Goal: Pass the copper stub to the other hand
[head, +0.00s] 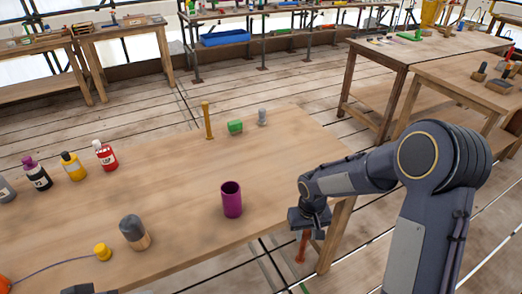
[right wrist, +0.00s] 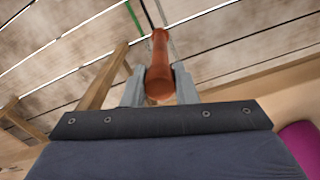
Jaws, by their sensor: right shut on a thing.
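The copper stub (right wrist: 160,72) is a reddish-brown rod between the two grey fingers in the right wrist view. In the head view the stub (head: 302,246) hangs below my right gripper (head: 307,228), just off the right end of the near table's front edge. My right gripper (right wrist: 160,88) is shut on it.
The table's middle is clear. Other workbenches (head: 420,50) stand behind.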

